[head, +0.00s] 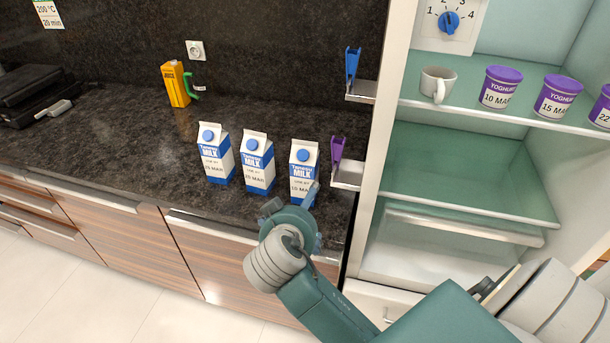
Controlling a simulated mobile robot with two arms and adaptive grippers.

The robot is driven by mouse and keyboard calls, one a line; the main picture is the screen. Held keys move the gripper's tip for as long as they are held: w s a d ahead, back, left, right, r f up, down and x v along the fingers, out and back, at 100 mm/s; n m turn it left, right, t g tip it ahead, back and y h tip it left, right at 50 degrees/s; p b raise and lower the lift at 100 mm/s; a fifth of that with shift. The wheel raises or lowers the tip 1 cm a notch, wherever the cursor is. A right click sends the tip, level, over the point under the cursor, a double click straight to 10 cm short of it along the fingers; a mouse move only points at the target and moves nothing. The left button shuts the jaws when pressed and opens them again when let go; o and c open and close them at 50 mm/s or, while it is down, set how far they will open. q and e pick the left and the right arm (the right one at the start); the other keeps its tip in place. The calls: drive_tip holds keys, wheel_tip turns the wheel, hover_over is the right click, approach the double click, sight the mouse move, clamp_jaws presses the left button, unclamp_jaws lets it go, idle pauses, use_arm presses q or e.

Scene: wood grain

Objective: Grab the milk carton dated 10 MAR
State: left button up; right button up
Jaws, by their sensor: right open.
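Three white and blue milk cartons stand upright in a row on the dark counter: a left one (216,158), a middle one (257,166) and a right one (303,168). Each has a blue cap and a printed date ending in MAR or cut off; the day numbers are too small to read surely. My right gripper (291,203) is open and empty, just in front of the right carton. One finger overlaps that carton's lower right part and hides the end of its date. I cannot tell whether it touches. My left gripper is out of view.
An open fridge (460,165) stands right of the cartons, with a mug (437,83) and dated yoghurt tubs (499,87) on its shelf. Blue (352,68) and purple (337,150) clips sit on brackets at its side. A yellow juice carton (176,85) stands behind. The counter's left is mostly clear.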

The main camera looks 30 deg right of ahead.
drive_tip(key=m+h, duration=0.2)
approach(307, 169)
wheel_tip(307, 169, down, 2)
drive_tip(key=shift+t, duration=0.4)
drive_tip(key=x, duration=0.1)
drive_tip(key=p+x, duration=0.1)
drive_tip(key=x, duration=0.3)
drive_tip(key=shift+w+d+r, duration=0.15)
drive_tip(key=shift+d+r, duration=0.15)
drive_tip(key=shift+d, duration=0.05)
drive_tip(key=shift+w+d+f, duration=0.15)
drive_tip(key=shift+w+d, duration=0.1)
drive_tip(key=p+x, duration=0.3)
drive_tip(key=x, duration=0.1)
drive_tip(key=shift+w+d, duration=0.15)
drive_tip(key=shift+d, duration=0.25)
drive_tip(key=shift+w+d+f, duration=0.2)
drive_tip(key=shift+f, duration=0.1)
drive_tip(key=shift+a, duration=0.15)
drive_tip(key=c, duration=1.8)
drive_tip(key=shift+r, duration=0.15)
drive_tip(key=shift+c, duration=1.2)
drive_tip(key=shift+r, duration=0.1)
